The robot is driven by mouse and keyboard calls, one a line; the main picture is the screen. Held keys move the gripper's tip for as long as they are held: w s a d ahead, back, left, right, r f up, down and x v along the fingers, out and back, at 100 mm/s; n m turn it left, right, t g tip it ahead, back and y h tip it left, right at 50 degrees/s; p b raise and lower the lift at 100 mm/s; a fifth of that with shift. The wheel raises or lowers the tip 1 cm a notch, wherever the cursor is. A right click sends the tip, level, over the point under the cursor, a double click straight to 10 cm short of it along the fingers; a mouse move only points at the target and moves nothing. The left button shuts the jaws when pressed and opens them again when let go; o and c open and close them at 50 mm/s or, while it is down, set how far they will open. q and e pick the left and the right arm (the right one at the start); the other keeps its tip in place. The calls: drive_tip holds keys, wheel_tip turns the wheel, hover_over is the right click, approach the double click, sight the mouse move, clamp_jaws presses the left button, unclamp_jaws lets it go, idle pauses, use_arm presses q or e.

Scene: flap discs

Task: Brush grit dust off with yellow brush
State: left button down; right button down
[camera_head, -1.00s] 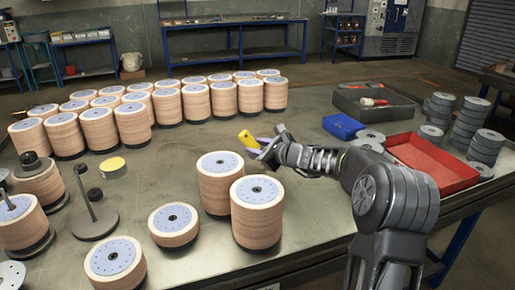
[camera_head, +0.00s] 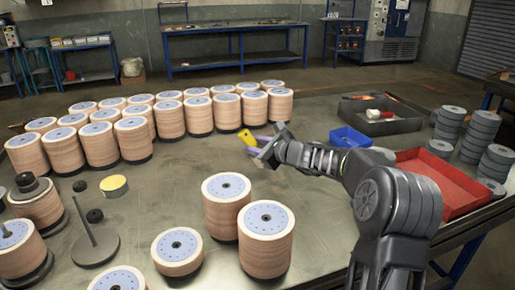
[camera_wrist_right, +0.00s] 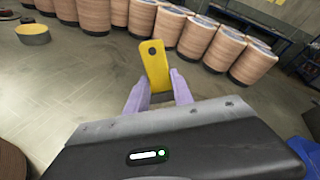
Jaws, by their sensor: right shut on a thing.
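My right gripper (camera_head: 262,146) is shut on the yellow brush (camera_head: 246,137), held above the table beyond the two tall disc stacks. In the right wrist view the yellow brush (camera_wrist_right: 155,66) stands up between the pale purple fingers of the gripper (camera_wrist_right: 159,88). Its bristles are not visible. A tall flap disc stack (camera_head: 227,207) and a second one (camera_head: 265,243) stand in front of the gripper, with a low stack (camera_head: 177,254) to their left. I cannot make out grit dust at this size. My left gripper is not in view.
Rows of tall disc stacks (camera_head: 171,120) fill the back left. A red tray (camera_head: 442,184), a blue box (camera_head: 350,137), a dark tray (camera_head: 398,127) and grey disc piles (camera_head: 480,137) are at right. A spindle stand (camera_head: 94,247) and yellow tin (camera_head: 114,186) stand left. The table middle is clear.

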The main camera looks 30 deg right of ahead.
drive_tip(key=shift+r+p, duration=1.3)
drive_tip(key=shift+r, duration=0.85)
